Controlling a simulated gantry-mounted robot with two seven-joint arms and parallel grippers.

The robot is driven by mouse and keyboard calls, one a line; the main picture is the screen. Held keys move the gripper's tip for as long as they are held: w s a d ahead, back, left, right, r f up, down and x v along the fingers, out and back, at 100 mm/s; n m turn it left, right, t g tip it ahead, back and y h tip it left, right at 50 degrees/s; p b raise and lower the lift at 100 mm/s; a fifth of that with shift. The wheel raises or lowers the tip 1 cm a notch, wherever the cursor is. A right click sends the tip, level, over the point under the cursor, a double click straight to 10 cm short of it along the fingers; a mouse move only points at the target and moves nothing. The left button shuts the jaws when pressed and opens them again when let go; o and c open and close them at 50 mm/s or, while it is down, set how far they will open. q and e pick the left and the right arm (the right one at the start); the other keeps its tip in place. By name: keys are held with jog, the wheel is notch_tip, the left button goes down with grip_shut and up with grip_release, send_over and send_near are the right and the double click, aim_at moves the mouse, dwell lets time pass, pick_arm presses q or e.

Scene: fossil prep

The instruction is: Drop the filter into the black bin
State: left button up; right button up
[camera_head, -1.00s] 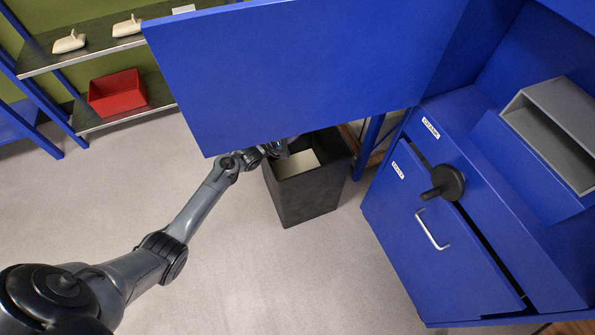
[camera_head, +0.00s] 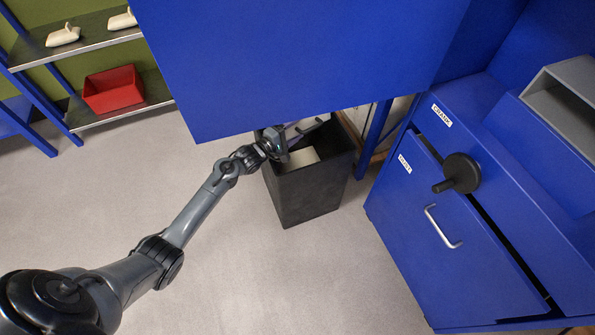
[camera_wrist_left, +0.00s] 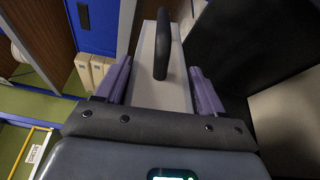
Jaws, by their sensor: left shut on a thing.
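The black bin (camera_head: 310,192) stands upright on the floor, its open top partly hidden behind the blue panel. My left gripper (camera_head: 299,130) is over the bin's opening, near its back left rim. In the left wrist view, the purple fingers of my left gripper (camera_wrist_left: 160,72) are shut on the filter (camera_wrist_left: 150,92), a pale grey block with a black handle. The filter is mostly hidden in the head view. The dark wall of the bin (camera_wrist_left: 265,40) fills the right of the wrist view. My right gripper is out of view.
A large blue panel (camera_head: 300,60) hangs just above the gripper and bin. A pale piece (camera_head: 303,157) lies inside the bin. A blue cabinet (camera_head: 400,235) with a black crank knob (camera_head: 462,172) stands at right. A red box (camera_head: 113,92) sits on shelves at left.

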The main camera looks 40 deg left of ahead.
pick_arm(q)
jog(key=o, duration=1.2)
jog(key=shift+r, duration=0.1)
jog(key=shift+o, duration=0.6)
jog(key=shift+s+p, duration=0.4)
jog(key=shift+s, duration=0.1)
jog(key=shift+s+a+r+p, duration=0.1)
jog(key=shift+s+a+p, duration=0.2)
jog(key=shift+s+p, duration=0.85)
jog(key=shift+s+a+p, duration=0.25)
jog(key=shift+s, duration=1.85)
jog(key=shift+s+a+r+p, duration=0.1)
jog(key=shift+s+a+p, duration=0.2)
jog(key=shift+s+p, duration=0.85)
jog(key=shift+s+b, duration=0.4)
jog(key=shift+s, duration=0.05)
